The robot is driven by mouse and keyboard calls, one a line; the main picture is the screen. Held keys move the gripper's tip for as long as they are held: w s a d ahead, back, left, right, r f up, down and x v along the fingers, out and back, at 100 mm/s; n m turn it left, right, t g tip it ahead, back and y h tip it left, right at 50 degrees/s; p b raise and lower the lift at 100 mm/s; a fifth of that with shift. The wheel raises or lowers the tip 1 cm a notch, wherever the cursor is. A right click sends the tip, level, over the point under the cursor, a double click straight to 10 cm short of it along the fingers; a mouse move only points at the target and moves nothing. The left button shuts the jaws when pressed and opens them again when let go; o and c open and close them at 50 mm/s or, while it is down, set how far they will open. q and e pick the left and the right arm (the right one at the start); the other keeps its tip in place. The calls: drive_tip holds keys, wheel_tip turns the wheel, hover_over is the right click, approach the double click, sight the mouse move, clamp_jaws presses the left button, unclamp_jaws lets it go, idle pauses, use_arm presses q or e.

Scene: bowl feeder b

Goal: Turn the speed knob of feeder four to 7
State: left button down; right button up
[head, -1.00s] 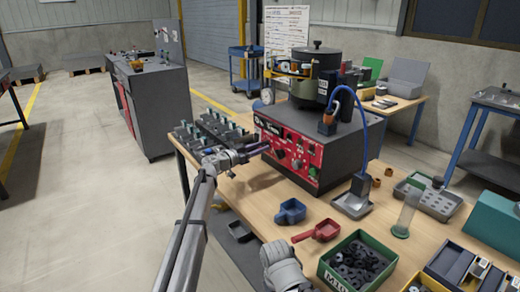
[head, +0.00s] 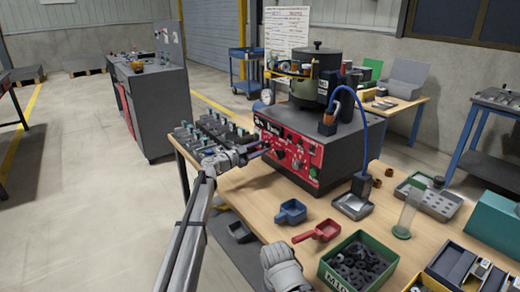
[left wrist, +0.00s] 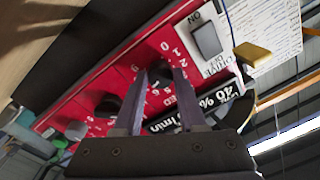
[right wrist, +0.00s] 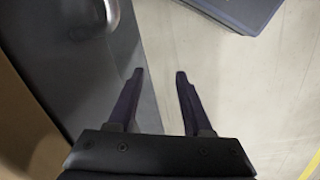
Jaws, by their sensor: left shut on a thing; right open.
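The feeder (head: 310,150) has a dark bowl on top and a red front panel (head: 305,150) with knobs and switches. My left gripper (head: 266,150) is at the left part of this panel. In the left wrist view the left gripper (left wrist: 158,72) has its fingers on either side of a dark knob (left wrist: 160,76) and is shut on it. White scale digits and a partly covered label ending in "ED" show around this knob; its pointer is hidden, so I cannot read its setting. My right gripper (right wrist: 160,74) is open and empty over the floor.
A rocker switch (left wrist: 207,40) and other dark knobs (left wrist: 107,104) sit close by on the panel. A blue scoop (head: 290,211), a red scoop (head: 318,231) and a green bin (head: 357,262) stand on the wooden table, with bare wood before the feeder.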

use_arm(q)
drive_tip(key=shift+s, duration=0.1)
drive_tip(key=shift+c, duration=2.4)
unclamp_jaws()
drive_tip(key=v, duration=0.7)
drive_tip(key=shift+s+a, duration=0.2)
drive_tip(key=shift+a, duration=0.15)
drive_tip(key=shift+f, duration=0.1)
